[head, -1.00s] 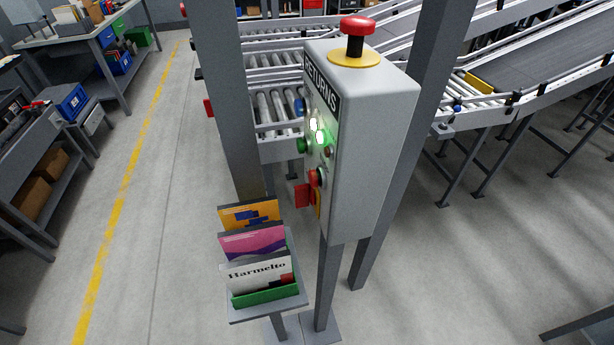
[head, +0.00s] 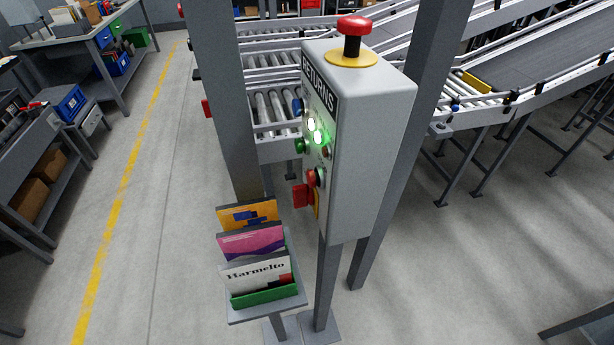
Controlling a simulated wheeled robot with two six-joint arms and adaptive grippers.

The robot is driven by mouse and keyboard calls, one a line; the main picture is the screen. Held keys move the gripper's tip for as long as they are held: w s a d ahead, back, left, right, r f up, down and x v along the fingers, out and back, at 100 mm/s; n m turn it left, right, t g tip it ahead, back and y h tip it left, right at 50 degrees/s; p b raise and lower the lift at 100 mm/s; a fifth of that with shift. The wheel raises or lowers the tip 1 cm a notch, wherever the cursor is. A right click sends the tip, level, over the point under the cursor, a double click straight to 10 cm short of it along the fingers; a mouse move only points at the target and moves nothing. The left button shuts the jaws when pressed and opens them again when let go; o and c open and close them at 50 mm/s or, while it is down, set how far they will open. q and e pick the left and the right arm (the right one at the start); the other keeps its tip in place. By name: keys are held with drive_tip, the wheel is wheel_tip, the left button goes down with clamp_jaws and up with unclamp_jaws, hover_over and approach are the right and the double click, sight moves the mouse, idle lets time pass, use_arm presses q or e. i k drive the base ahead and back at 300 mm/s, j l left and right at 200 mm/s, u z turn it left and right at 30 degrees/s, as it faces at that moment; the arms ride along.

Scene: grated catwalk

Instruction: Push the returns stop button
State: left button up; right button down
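A grey control box (head: 369,150) labelled RETURNS (head: 319,89) stands on a post in the middle of the head view. A red mushroom button (head: 354,25) on a black stem with a yellow collar (head: 351,54) sits on its top. The labelled face is seen at a steep angle. It carries lit white-green lamps (head: 316,131), a green button (head: 300,146), a blue one (head: 297,106) and a red one (head: 311,178) low down. A red tab (head: 300,196) sticks out beside the lower red button. Neither gripper is in view.
A small stand with a green rack (head: 265,297) of folders is in front of the box. Grey posts (head: 225,90) (head: 412,120) flank it. Roller conveyors (head: 268,110) run behind. A workbench (head: 80,35) is at the left.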

sight(313, 178)
drive_tip(key=k+j, duration=0.1)
drive_tip(key=j, duration=0.3)
drive_tip(key=k+j+z, duration=0.1)
drive_tip(key=j, duration=0.35)
drive_tip(key=k+j, duration=0.1)
drive_tip(key=j, duration=0.3)
drive_tip(key=k+j, duration=0.1)
drive_tip(key=j, duration=0.35)
drive_tip(key=k+j+z, duration=0.1)
drive_tip(key=j, duration=0.3)
drive_tip(key=k+j, duration=0.15)
drive_tip(key=j, duration=0.25)
